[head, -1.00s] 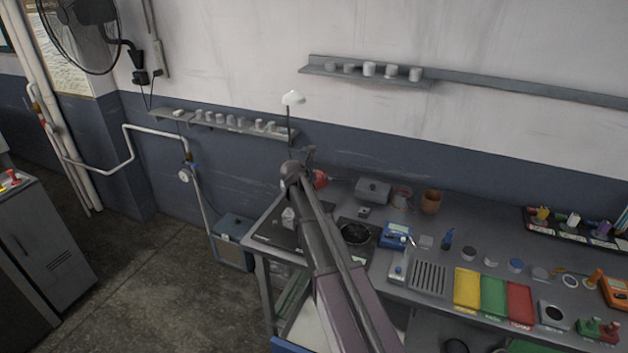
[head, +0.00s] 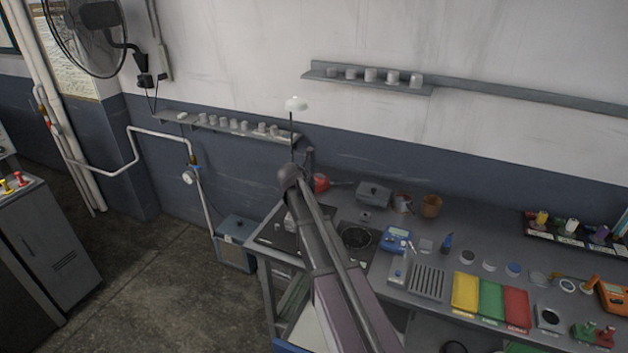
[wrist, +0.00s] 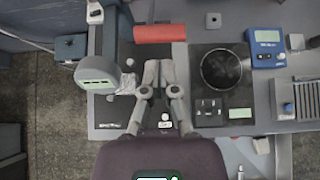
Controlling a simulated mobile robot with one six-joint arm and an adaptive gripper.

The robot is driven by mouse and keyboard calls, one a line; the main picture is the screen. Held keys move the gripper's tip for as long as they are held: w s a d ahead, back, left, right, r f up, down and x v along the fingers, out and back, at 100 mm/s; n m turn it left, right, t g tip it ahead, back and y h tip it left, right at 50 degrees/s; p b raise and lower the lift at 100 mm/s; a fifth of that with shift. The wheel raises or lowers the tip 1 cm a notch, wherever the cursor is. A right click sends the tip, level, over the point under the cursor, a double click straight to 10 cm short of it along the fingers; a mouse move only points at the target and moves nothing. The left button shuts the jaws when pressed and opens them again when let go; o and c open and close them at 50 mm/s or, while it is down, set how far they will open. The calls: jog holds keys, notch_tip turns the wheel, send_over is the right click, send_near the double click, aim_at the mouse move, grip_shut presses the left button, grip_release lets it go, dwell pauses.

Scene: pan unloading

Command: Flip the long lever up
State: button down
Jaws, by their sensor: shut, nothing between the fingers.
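I cannot make out for certain which part is the long lever. In the wrist view my gripper (wrist: 159,73) is shut and empty, its fingertips together above the dark plate at the left end of the bench. A grey column-like device with a pale display (wrist: 97,80) stands just left of the fingers. A red cylinder (wrist: 160,34) lies beyond the fingertips, apart from them in the picture. In the head view the red thing (head: 321,183) shows just right of my arm's end, and my arm hides much of this area.
Right of my gripper are a black hotplate with a round dark plate (wrist: 221,69) and a blue meter (wrist: 265,47). Yellow, green and red trays (head: 491,299) lie farther right. A grey cabinet (head: 42,245) with yellow and red knobs stands far left. Open floor lies between.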

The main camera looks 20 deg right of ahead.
jog(key=p+v, duration=0.3)
jog(key=v, duration=0.2)
jog(key=shift+s+a+r, duration=0.25)
dwell(0.3)
jog(key=s+a+f+m+g+y+b, duration=0.2)
jog(key=s+f+m+b, duration=0.2)
jog(key=s+m, duration=0.5)
jog(key=s+a+f+m+g+y+b, duration=0.2)
jog(key=s+f+m+g+b, duration=0.1)
jog(key=s+f+m, duration=0.6)
jog(key=s+a+f+m+g+y+b, duration=0.2)
jog(key=s+f+m+b, duration=0.3)
jog(key=s+m, duration=0.5)
jog(key=s+a+f+g, duration=0.1)
jog(key=s, duration=0.3)
jog(key=shift+f+y, duration=0.25)
jog(key=shift+y, duration=0.05)
